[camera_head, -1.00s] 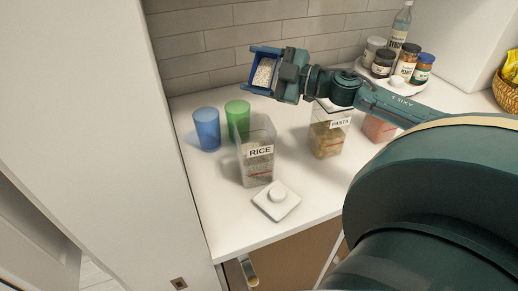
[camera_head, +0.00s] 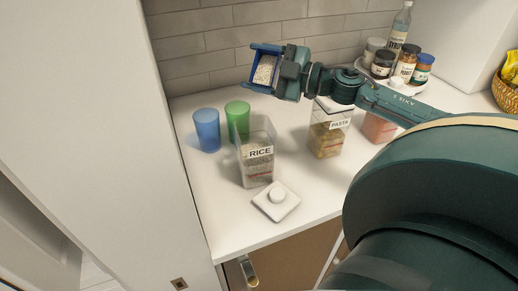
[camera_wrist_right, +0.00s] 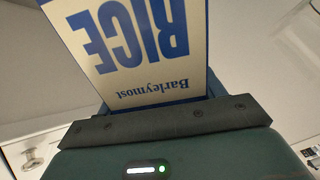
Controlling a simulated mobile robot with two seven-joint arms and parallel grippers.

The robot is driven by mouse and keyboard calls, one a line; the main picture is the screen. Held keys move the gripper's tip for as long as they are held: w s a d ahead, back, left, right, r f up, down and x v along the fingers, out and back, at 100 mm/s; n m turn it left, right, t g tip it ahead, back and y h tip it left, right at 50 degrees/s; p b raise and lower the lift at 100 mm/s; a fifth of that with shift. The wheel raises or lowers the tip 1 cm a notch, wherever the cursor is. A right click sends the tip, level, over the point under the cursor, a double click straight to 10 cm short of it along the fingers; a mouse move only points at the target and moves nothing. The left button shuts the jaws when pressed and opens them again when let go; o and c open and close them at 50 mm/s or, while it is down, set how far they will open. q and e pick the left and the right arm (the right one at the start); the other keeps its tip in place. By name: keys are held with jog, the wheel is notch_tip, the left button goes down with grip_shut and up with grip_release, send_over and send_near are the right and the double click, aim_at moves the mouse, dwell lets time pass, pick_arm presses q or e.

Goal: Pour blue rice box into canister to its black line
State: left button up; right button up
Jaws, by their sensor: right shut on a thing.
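The blue rice box (camera_head: 266,70) is held in the air behind and above the canister, its open top showing white rice inside. In the right wrist view the box (camera_wrist_right: 130,45) shows a cream label reading RICE and Barleymost, upside down. My right gripper (camera_head: 281,73) is shut on the box. The clear canister (camera_head: 257,163) labelled RICE stands upright and open on the counter with rice in it; a red line shows low on its front, and I cannot make out a black line. Its white lid (camera_head: 276,201) lies in front. My left gripper is not in view.
A blue cup (camera_head: 207,130) and a green cup (camera_head: 237,118) stand left of and behind the canister. A PASTA canister (camera_head: 328,130) and a canister with pink contents (camera_head: 378,128) stand to the right. Jars and a bottle (camera_head: 400,28) stand at the back right. The front left counter is clear.

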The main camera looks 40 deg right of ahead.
jog(key=shift+s+r, duration=0.2)
jog(key=shift+r, duration=0.1)
jog(key=shift+w, duration=0.25)
jog(key=shift+w+a, duration=0.15)
jog(key=shift+w, duration=0.3)
